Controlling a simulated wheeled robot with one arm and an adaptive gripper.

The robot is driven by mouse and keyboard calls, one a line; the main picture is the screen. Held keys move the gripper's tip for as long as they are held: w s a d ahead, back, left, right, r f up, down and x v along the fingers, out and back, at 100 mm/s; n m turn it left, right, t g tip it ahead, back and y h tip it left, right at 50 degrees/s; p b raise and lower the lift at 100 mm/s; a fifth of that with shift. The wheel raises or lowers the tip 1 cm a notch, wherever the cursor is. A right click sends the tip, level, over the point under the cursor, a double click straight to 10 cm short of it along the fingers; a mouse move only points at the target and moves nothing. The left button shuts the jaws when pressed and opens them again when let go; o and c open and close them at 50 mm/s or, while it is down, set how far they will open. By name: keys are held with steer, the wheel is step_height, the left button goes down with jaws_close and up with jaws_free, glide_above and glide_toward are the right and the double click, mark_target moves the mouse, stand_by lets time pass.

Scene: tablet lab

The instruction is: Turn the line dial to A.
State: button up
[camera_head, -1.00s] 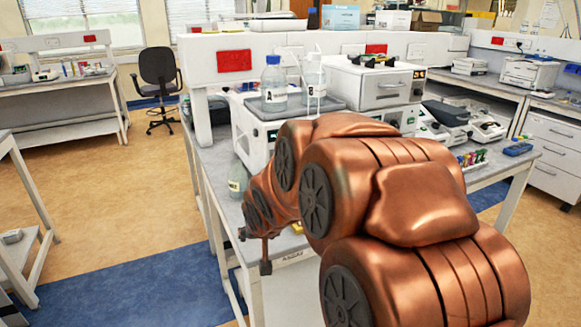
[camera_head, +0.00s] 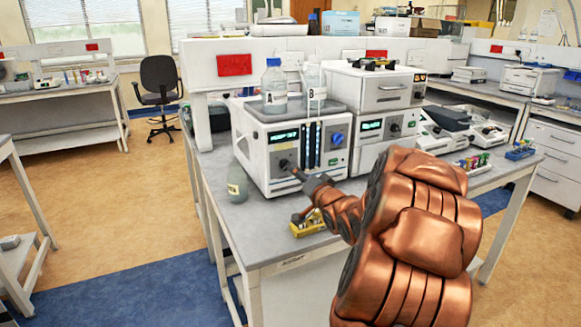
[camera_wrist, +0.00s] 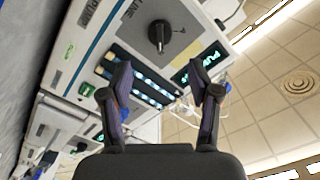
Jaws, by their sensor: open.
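The line dial (camera_head: 284,163) is a black knob on the left of the white instrument's (camera_head: 271,178) front panel. In the wrist view the dial (camera_wrist: 159,35) shows at the top with a bar-shaped grip, beside the printed word LINE. I cannot read clearly which mark it points at. My gripper (camera_head: 299,172) is just in front of the panel, close to the dial. In the wrist view its two dark fingers (camera_wrist: 162,82) are spread and empty, with the dial beyond the tips, apparently not touched. In the head view the fingertips are small and hard to make out.
Bottles A (camera_head: 273,88) and B (camera_head: 313,88) stand on top of the instrument. A blue knob (camera_head: 337,139) sits right on its panel. A bottle (camera_head: 237,184) stands to its left, and a yellow rack (camera_head: 307,224) is on the bench near my arm.

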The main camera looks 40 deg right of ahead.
mark_target(286, 165)
steer(key=p+x, duration=0.1)
steer(key=x, duration=0.6)
steer(key=shift+w, duration=0.15)
steer(key=shift+c, duration=0.4)
steer(key=c, duration=1.1)
